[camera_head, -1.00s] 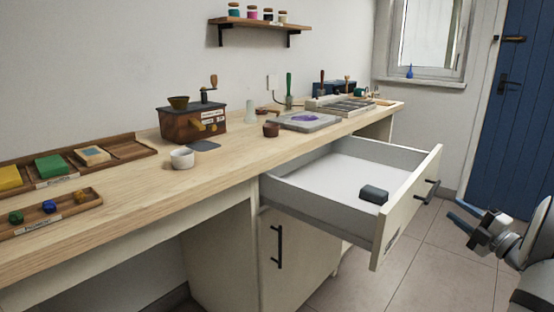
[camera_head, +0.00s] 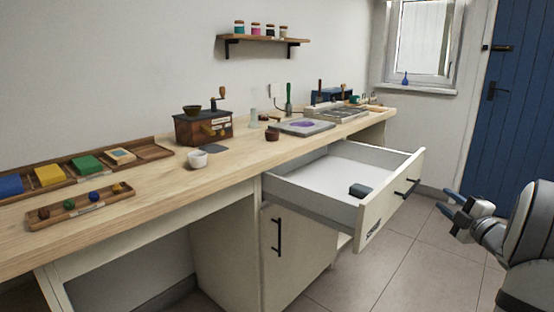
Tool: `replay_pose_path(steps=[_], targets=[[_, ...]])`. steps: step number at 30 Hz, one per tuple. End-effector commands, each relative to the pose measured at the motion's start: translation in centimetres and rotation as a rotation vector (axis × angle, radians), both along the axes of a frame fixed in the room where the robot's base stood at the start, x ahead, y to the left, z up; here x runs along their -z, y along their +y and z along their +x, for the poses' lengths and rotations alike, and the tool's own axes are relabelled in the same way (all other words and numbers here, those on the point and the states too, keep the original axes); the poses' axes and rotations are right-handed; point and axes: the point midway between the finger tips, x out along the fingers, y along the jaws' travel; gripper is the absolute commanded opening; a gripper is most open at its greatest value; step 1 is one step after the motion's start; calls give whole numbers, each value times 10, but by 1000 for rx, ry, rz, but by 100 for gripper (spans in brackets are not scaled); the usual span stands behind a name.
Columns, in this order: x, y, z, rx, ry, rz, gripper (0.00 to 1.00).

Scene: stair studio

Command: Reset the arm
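My gripper (camera_head: 449,207) is at the right of the head view, in front of the open drawer and to the right of its front panel. Its two blue fingers are spread apart with nothing between them. My arm reaches in from the right edge, bent and held clear of the furniture. The drawer (camera_head: 313,184) is pulled out from under the worktop. A small dark grey block (camera_head: 361,190) lies inside it near the front panel. My gripper does not touch the drawer or its black handle (camera_head: 407,188).
The wooden worktop (camera_head: 235,172) carries a grinder box (camera_head: 203,128), a white cup (camera_head: 197,159), a grey slab (camera_head: 303,127) and trays of coloured blocks (camera_head: 88,165). A cupboard door (camera_head: 295,250) is shut below. A blue door (camera_head: 505,110) stands at the right. The tiled floor (camera_head: 400,260) is clear.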

Motion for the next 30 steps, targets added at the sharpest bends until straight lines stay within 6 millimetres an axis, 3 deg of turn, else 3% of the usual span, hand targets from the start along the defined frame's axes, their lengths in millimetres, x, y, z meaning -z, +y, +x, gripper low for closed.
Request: replay_pose_path(steps=[1, 8, 14, 20, 23, 30], targets=[[-19, 8, 5, 24, 16, 15, 32], [-82, 45, 23, 207, 137, 158, 32], [-137, 102, 6, 429, 320, 400, 32], [-163, 171, -51, 626, 556, 665, 32], [-171, 210, -93, 720, 693, 785, 32], [-180, 304, -212, 903, 1075, 1020, 32]])
